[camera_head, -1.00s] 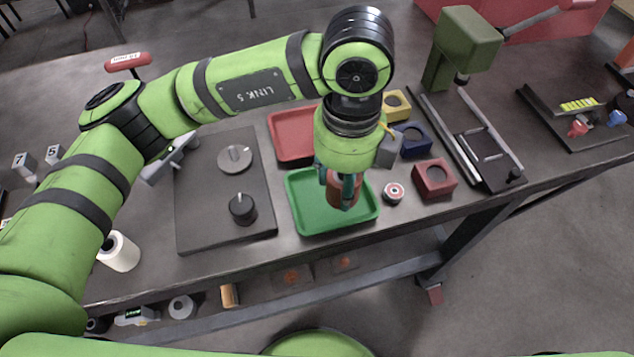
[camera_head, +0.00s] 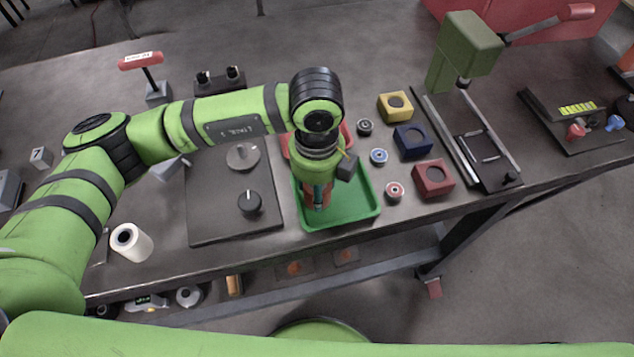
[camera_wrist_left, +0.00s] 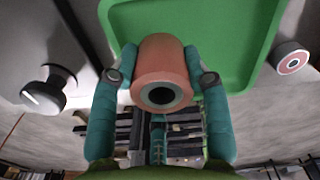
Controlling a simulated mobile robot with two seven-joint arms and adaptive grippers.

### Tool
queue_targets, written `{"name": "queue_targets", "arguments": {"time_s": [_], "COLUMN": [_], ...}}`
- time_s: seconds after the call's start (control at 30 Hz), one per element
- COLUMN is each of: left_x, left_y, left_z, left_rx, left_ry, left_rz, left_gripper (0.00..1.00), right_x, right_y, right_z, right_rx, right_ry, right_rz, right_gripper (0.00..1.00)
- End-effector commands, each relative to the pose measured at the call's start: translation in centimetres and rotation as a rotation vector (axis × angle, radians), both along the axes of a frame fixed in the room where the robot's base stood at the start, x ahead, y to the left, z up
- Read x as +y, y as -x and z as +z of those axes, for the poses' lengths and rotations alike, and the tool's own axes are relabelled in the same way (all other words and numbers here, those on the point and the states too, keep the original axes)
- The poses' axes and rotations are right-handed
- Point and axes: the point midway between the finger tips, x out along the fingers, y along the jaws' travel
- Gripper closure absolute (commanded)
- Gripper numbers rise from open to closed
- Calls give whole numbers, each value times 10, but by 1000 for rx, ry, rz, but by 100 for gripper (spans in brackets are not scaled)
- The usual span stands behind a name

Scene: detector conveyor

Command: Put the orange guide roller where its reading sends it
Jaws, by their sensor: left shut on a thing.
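My left gripper (camera_head: 318,203) is shut on the orange guide roller, a hollow cylinder with a dark bore, seen clearly in the left wrist view (camera_wrist_left: 161,62) between the teal fingers. In the head view it is partly covered by the fingers. The roller is over the left part of the green tray (camera_head: 368,206); I cannot tell whether it touches the tray. The red tray (camera_head: 346,135) behind is mostly hidden by my arm. My right gripper is not in view.
A dark panel with two knobs (camera_head: 215,215) lies left of the trays. Small rollers (camera_head: 394,191) and red, blue and yellow blocks (camera_head: 433,178) stand to the right, then a green press (camera_head: 465,50). A white roll (camera_head: 131,243) is at the front left.

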Motion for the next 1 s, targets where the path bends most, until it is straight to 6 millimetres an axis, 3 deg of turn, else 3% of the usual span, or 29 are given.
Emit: {"name": "queue_targets", "arguments": {"time_s": [0.07,0.1,0.17,0.63,1.0], "left_x": [0,0,0,-1,-1], "left_y": [0,0,0,-1,-1], "left_z": [-3,-3,-2,6,80], "left_rx": [-1,-1,-1,-3,-6], "left_ry": [1,1,1,3,3], "left_rz": [0,0,0,0,0], "left_gripper": [91,49,29,29,29], "right_x": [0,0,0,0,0], "right_y": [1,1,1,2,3], "right_z": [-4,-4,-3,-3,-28], "right_rx": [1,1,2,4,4], "right_ry": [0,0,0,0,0], "right_rz": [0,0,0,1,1], "right_gripper": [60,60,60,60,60]}}
